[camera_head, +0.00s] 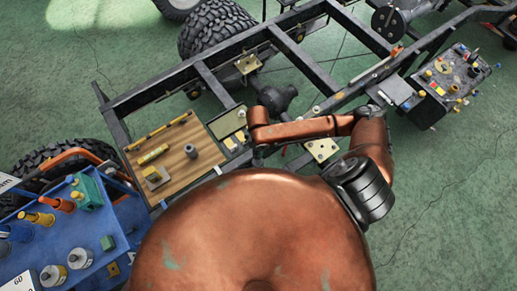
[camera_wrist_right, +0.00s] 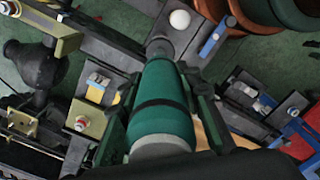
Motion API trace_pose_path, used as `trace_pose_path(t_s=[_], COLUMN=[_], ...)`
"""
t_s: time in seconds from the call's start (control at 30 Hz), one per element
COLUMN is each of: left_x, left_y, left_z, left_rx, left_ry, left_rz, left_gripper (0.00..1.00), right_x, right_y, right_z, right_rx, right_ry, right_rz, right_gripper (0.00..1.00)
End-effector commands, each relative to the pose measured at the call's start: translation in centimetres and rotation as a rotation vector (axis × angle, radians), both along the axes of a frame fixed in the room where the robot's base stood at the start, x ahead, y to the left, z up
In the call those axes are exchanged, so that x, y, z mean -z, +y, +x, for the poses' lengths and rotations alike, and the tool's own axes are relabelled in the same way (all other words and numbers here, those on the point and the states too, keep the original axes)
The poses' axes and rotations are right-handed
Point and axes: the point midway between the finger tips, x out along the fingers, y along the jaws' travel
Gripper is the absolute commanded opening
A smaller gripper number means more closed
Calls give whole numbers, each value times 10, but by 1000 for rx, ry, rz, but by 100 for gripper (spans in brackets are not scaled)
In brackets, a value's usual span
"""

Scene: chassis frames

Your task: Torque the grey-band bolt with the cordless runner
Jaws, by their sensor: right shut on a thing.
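In the right wrist view my right gripper (camera_wrist_right: 163,88) is shut on a green cylindrical tool with a black band (camera_wrist_right: 160,103), apparently the cordless runner. Its dark grey nose (camera_wrist_right: 160,48) points away from the wrist camera, over the frame. A bolt with a red ring (camera_wrist_right: 81,122) sits on a yellowish plate left of the tool, and a pale bolt head (camera_wrist_right: 97,80) sits on another plate above it. I cannot tell which bolt has the grey band, or whether the nose touches one. My left gripper is not in view.
The black chassis frame (camera_head: 315,68) crosses the head view. A wooden board (camera_head: 180,168) with small tools lies at left. A blue tray (camera_head: 110,272) with coloured parts stands at lower left, a grey box (camera_head: 432,105) at right. Open green floor lies at lower right.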

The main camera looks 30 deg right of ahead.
Motion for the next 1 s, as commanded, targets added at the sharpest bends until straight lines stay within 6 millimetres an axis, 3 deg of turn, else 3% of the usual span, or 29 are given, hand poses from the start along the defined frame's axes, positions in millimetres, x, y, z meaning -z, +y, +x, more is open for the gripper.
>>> trace_pose_path(t_s=[1.0], left_x=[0], left_y=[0], left_z=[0], left_rx=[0], left_ry=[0], left_rz=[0], left_gripper=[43], right_x=[6], right_y=[0], right_z=[0], right_rx=[0], right_ry=[-1], right_rz=[1], right_gripper=[0])
